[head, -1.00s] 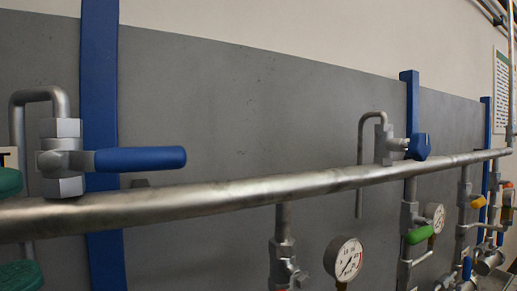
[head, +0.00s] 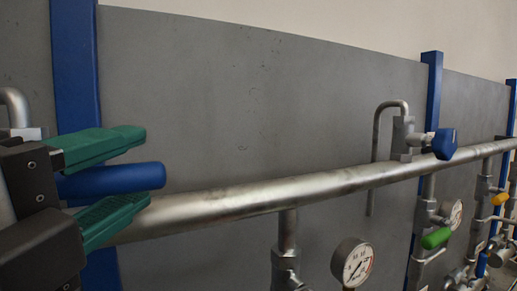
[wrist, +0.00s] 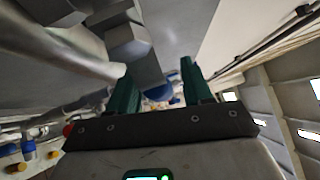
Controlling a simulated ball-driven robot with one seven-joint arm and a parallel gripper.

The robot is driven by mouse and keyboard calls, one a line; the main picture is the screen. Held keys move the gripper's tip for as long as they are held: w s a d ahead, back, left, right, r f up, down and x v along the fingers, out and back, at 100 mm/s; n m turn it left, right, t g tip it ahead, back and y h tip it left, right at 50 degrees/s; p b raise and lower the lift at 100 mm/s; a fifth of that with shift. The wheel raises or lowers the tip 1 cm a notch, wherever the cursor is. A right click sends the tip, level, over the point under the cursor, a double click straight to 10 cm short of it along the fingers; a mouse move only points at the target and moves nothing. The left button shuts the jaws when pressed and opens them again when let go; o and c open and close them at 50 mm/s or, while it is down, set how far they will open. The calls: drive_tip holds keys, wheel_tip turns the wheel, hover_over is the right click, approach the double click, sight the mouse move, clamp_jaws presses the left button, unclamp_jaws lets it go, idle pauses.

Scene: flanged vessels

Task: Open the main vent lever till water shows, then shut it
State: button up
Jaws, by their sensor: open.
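A blue lever (head: 115,181) on the near valve points right, roughly level, in the head view. I cannot read a label that names it as the main vent. My gripper (head: 142,167) is open, with one green finger above the lever and one below. A gap shows at the upper finger; I cannot tell whether the lower one touches. The valve body is mostly hidden behind my gripper, and only part of its bent pipe (head: 14,105) shows. In the wrist view my gripper (wrist: 155,72) is open, with blue between and beyond the fingers. No water is visible.
A long steel pipe (head: 260,197) runs just below and right of the lever. A gauge (head: 353,262) hangs below it. Farther right are another bent pipe (head: 376,130), a blue handle (head: 445,143) and a green handle (head: 436,238). A grey panel stands behind.

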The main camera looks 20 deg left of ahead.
drive_tip(key=shift+w, duration=0.5)
clamp_jaws()
idle(0.3)
